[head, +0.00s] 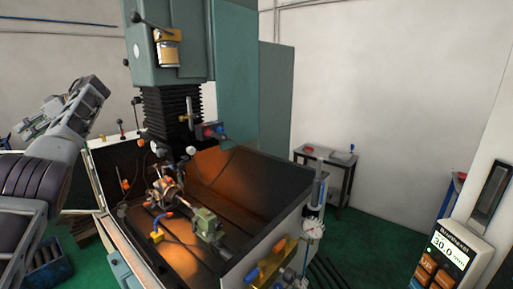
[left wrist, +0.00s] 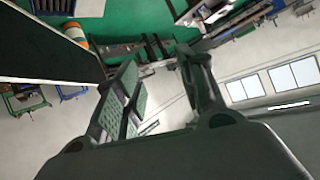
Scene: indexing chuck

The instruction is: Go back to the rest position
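My left gripper (left wrist: 157,62) is open and empty in the left wrist view, its two fingers apart with floor and wall behind them. In the head view my left gripper (head: 38,122) is raised at the left, beside the machine and clear of it. The indexing chuck (head: 166,187) sits inside the open machine tank (head: 262,245), with a green block-like unit (head: 207,222) to its right. My right gripper is in neither view.
The green machine column (head: 175,60) rises above the tank. A dial gauge (head: 313,229) and a blue-and-yellow part (head: 272,262) are at the tank's right front. A display panel (head: 447,255) stands at the far right. A small table (head: 328,160) stands behind on the green floor.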

